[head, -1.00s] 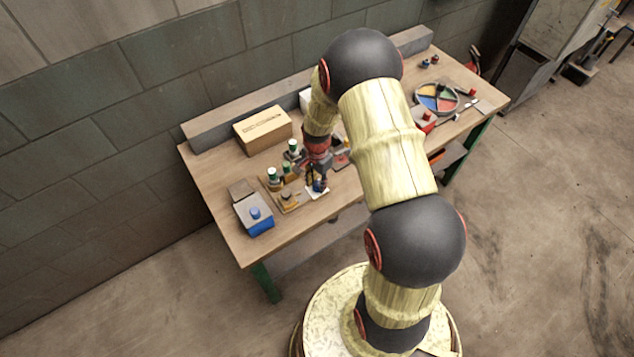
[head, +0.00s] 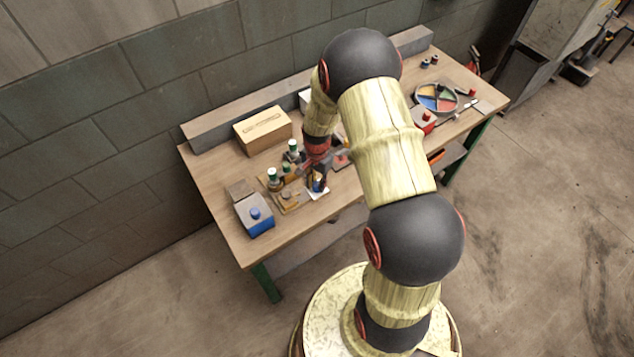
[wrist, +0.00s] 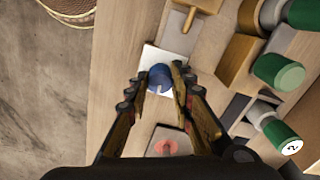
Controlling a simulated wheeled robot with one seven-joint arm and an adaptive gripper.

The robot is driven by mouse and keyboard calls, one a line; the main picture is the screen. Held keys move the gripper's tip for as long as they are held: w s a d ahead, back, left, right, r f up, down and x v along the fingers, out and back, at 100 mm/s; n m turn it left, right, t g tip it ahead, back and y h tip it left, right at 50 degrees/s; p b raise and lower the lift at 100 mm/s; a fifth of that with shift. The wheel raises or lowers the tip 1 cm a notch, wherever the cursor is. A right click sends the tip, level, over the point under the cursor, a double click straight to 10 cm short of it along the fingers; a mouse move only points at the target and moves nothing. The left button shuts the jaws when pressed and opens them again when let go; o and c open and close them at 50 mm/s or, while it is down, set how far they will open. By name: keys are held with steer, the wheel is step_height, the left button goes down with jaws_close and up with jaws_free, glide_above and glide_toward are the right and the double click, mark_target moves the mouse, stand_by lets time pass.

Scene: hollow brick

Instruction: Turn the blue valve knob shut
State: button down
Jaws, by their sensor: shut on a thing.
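The blue valve knob (wrist: 160,78) stands on a white square plate (wrist: 150,60) in the wrist view. My gripper (wrist: 160,82) is shut on the knob, with one finger on each side of it. In the head view my gripper (head: 314,176) reaches down to the white plate (head: 318,194) near the table's front edge. The knob is mostly hidden there by the fingers. How far the knob is turned cannot be told.
Green-capped bottles (head: 273,175) stand close left of my gripper. A blue box with a knob (head: 257,222) sits at the left front corner. A cardboard box (head: 263,131) stands behind. A red marked plate (wrist: 168,142) lies near the fingers in the wrist view.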

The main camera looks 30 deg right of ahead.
mark_target(317, 183)
steer(key=n, duration=0.4)
steer(key=shift+p, duration=0.4)
steer(key=n, duration=0.4)
steer(key=n+p, duration=0.1)
steer(key=n, duration=0.3)
steer(key=shift+n, duration=2.2)
steer(key=c, duration=1.5)
jaws_free()
steer(key=shift+c, duration=0.2)
step_height(317, 183, up, 12)
